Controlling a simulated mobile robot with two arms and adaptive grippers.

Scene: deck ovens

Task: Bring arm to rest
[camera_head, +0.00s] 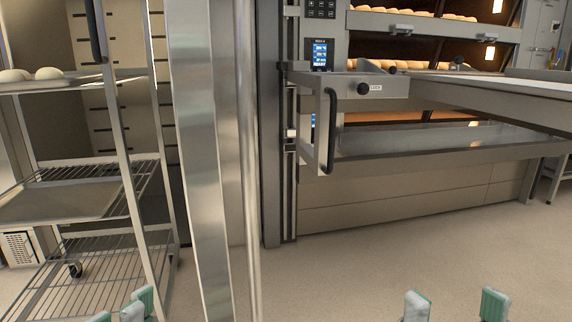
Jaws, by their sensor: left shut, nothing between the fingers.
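My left gripper (134,308) shows at the bottom edge left of centre, with green and grey fingertips close together. It is shut and empty. My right gripper (453,305) shows at the bottom edge right of centre. Its two fingertips stand wide apart, with only floor visible between them. Both grippers are cut off by the lower edge, and the arms behind them are out of view. Neither gripper visibly touches anything.
A wire-shelf rack (88,200) with a tray of pale dough pieces (32,76) stands at left. A tall metal post (196,150) rises close in front. A deck oven (420,205) with loaves (400,66) and a protruding loader frame (350,85) fills the right. Floor (370,265) before it is clear.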

